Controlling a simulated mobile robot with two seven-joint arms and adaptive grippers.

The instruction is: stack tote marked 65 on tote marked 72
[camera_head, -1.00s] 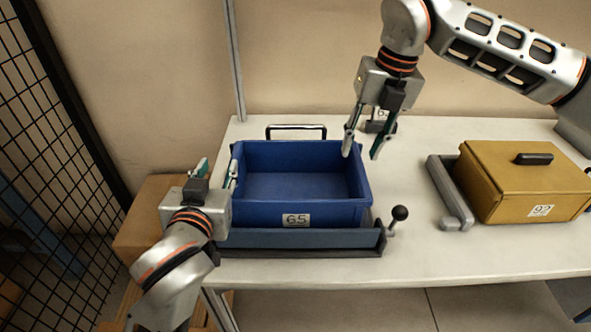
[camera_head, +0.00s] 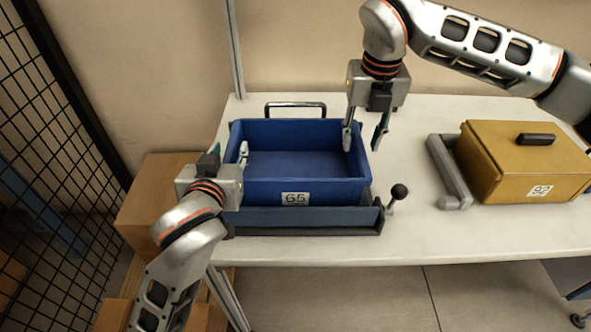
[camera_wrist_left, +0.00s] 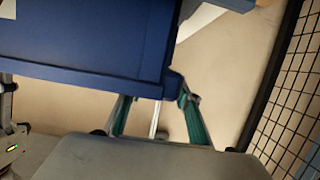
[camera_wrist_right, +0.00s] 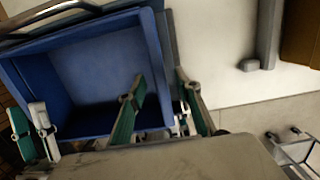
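The open blue tote marked 65 (camera_head: 300,188) sits upright on the table inside a low dark holder (camera_head: 300,219). It looks empty. My left gripper (camera_head: 229,152) is open at the tote's left wall, one finger inside the rim and one outside. In the left wrist view, the tote's blue side (camera_wrist_left: 80,45) reaches between its fingers. My right gripper (camera_head: 364,142) is open at the right wall, one finger over the inside and one outside. The right wrist view shows the tote's interior (camera_wrist_right: 95,80) beside its fingers. I see no tote marked 72.
A lever with a black ball (camera_head: 399,191) stands at the holder's right end. A metal handle (camera_head: 295,104) rises behind the tote. A lidded yellow box marked 92 (camera_head: 520,165) stands at right beside a grey bracket (camera_head: 449,172). Black mesh (camera_head: 50,130) borders the left.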

